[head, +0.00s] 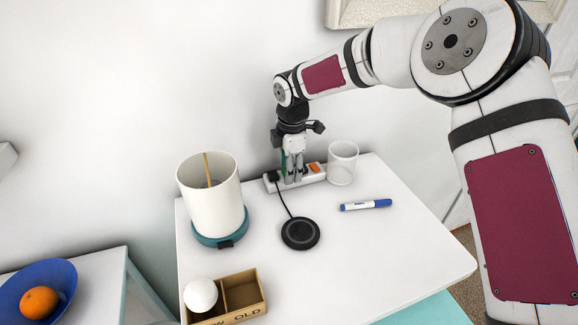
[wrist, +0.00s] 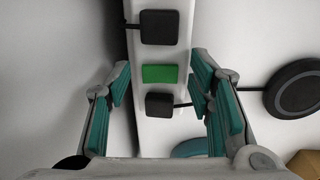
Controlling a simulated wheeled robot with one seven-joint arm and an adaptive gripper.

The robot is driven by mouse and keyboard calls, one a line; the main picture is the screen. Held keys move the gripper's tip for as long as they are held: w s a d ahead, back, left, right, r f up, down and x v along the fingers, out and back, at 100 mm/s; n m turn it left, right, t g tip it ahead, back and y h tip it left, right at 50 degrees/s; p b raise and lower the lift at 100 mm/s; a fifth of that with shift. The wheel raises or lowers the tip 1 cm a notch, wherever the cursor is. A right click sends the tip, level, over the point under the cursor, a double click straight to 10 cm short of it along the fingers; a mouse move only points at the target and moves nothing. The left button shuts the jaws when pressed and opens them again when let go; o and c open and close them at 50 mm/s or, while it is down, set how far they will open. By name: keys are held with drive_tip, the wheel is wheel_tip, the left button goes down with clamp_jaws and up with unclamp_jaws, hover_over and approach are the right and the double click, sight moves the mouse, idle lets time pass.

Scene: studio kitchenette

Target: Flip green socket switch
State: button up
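A white power strip (head: 272,186) lies along the back of the white table, against the wall. In the wrist view, the green socket switch (wrist: 159,73) sits on the strip (wrist: 145,130) between two black plugs (wrist: 158,27) (wrist: 160,104). In the head view the green switch is hidden behind my gripper (head: 292,172), while an orange switch (head: 314,167) shows to its right. My gripper (wrist: 160,80) points down over the strip with its teal-padded fingers spread, one on each side, and nothing between them held. Whether the fingertips touch the strip or table is unclear.
A black charging disc (head: 300,233) is cabled to the strip. A clear cup (head: 342,162) and blue marker (head: 366,204) are to the right. A white pot (head: 212,195) on a teal base stands left. A divided box (head: 242,293) holding a white ball is in front. The right front table is clear.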

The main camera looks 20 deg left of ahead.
drive_tip(key=c, duration=0.9)
drive_tip(key=shift+w+a+f+g+b, duration=0.15)
drive_tip(key=shift+w+g+b, duration=0.2)
drive_tip(key=shift+b, duration=0.9)
drive_tip(key=shift+h+b, duration=0.3)
drive_tip(key=shift+b, duration=0.05)
drive_tip(key=shift+s+g+b, duration=0.1)
drive_tip(key=shift+g+b, duration=0.15)
drive_tip(key=shift+b, duration=0.1)
drive_tip(key=shift+r, duration=0.2)
drive_tip(key=o, duration=1.2)
drive_tip(key=shift+c, duration=0.2)
drive_tip(key=shift+s, duration=0.1)
wheel_tip(320, 180, up, 12)
